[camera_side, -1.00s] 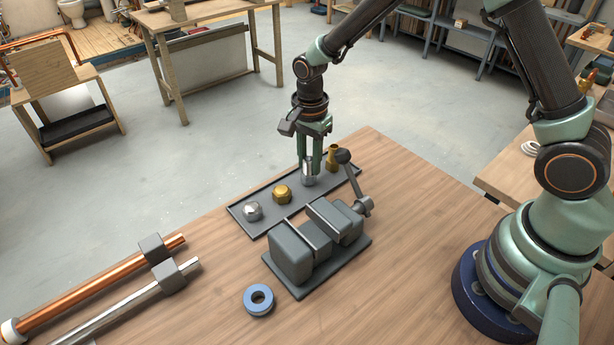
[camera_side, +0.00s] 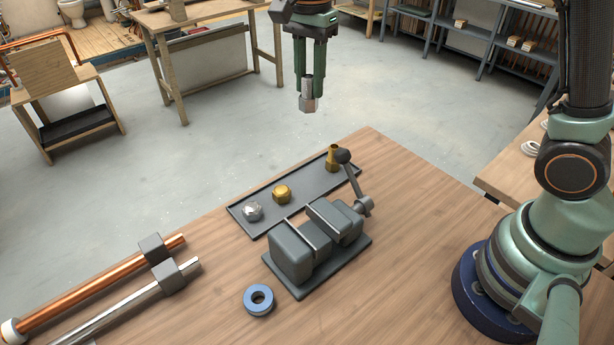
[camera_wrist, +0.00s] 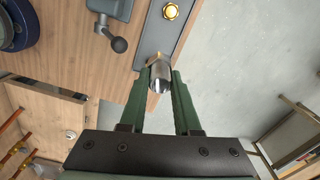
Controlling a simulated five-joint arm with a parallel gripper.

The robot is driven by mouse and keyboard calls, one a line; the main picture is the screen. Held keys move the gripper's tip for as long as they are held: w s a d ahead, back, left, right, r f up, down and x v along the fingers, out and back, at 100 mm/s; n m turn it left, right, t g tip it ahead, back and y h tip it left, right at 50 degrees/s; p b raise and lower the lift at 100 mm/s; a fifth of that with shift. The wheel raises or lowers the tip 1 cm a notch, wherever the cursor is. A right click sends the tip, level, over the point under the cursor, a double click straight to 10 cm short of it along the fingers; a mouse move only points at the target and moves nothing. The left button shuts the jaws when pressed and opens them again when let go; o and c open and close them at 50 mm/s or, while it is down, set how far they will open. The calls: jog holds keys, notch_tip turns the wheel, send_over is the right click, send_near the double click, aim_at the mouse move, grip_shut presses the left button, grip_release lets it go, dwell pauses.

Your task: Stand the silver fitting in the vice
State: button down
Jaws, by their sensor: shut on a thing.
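My gripper (camera_side: 308,88) is shut on the silver fitting (camera_side: 308,103) and holds it upright, well above the bench. The fitting's wider hex end points down. In the wrist view the silver fitting (camera_wrist: 159,76) sits between the fingertips of my gripper (camera_wrist: 160,82). The grey vice (camera_side: 317,240) stands on the wooden bench, below the gripper in the picture, with a narrow gap between its jaws and nothing seen in it. Its ball-ended handle (camera_side: 344,157) points up at the right.
A dark tray (camera_side: 240,222) behind the vice holds a silver nut (camera_side: 252,211), a brass nut (camera_side: 282,194) and a brass fitting (camera_side: 332,160). A blue ring (camera_side: 258,300) lies in front of the vice. Copper (camera_side: 95,286) and silver pipes (camera_side: 130,303) lie at left.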

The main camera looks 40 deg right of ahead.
jog(key=s+a+f, duration=0.3)
jog(key=s+a, duration=0.3)
jog(key=s, duration=0.1)
jog(key=s+a+f, duration=0.3)
jog(key=s+a, duration=0.3)
jog(key=s, duration=0.2)
jog(key=shift+w+d+f, duration=0.1)
jog(key=shift+f, duration=1.65)
jog(key=shift+w+d+f, duration=0.1)
jog(key=shift+f, duration=1.6)
jog(key=shift+f, duration=0.1)
grip_release()
jog(key=shift+r, duration=2.5)
